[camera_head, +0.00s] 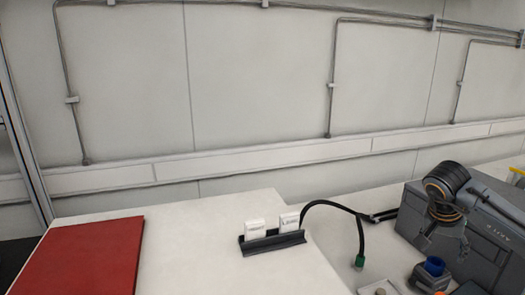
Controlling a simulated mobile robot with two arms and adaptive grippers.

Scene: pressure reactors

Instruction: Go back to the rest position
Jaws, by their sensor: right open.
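My right gripper (444,246) is at the right of the head view, on an arm that comes in from the right edge. Its fingers point down and are apart, with nothing visible between them. It hangs in front of a dark grey box-shaped unit (487,238), above and beside a blue-topped part (434,266). Whether it touches either cannot be told. My left gripper is not in view.
A black holder (272,243) with two white blocks stands mid-table. A black cable (335,204) ends in a green tip (360,262). A red mat (82,258) lies at left. The white tabletop (190,250) between mat and holder is clear.

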